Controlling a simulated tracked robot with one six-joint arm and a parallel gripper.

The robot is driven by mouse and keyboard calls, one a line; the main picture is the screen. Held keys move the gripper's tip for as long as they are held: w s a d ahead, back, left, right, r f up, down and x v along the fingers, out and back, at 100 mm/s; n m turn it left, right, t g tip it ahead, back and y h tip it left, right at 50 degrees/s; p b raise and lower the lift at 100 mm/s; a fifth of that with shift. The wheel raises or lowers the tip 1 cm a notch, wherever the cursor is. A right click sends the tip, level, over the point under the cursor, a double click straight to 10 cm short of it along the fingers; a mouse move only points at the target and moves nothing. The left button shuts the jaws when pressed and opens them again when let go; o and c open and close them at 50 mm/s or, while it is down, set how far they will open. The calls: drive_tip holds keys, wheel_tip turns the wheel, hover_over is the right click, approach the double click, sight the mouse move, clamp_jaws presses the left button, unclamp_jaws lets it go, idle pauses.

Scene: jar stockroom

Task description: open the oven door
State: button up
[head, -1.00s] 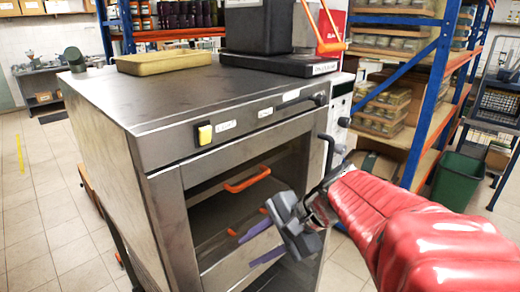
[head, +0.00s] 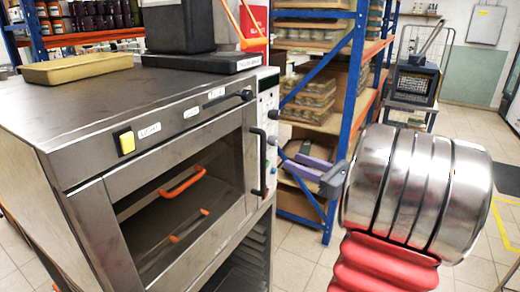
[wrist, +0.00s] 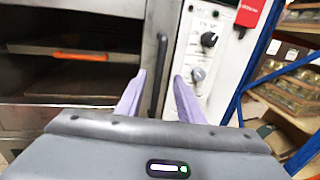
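The steel oven (head: 100,110) stands at the left of the head view. Its windowed door (head: 100,215) looks shut. The door's black upright handle (head: 258,165) is at its right edge, and it also shows in the wrist view (wrist: 158,75). My gripper (head: 292,167) is open and empty, its purple fingers pointing at the handle from the right in the head view. In the wrist view my gripper (wrist: 158,97) has one finger on each side of the handle. The head view shows a small gap between fingertips and handle.
A control panel with knobs (wrist: 208,39) is just right of the handle. A yellow tray (head: 78,68) and a black device (head: 180,25) sit on the oven top. A blue-and-orange rack (head: 350,75) of jars stands behind.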

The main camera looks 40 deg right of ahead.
drive_tip(key=shift+d, duration=0.1)
idle(0.3)
drive_tip(key=w+a, duration=0.2)
drive_tip(key=w, duration=1.1)
drive_tip(key=shift+w, duration=0.3)
drive_tip(key=shift+c, duration=0.6)
clamp_jaws()
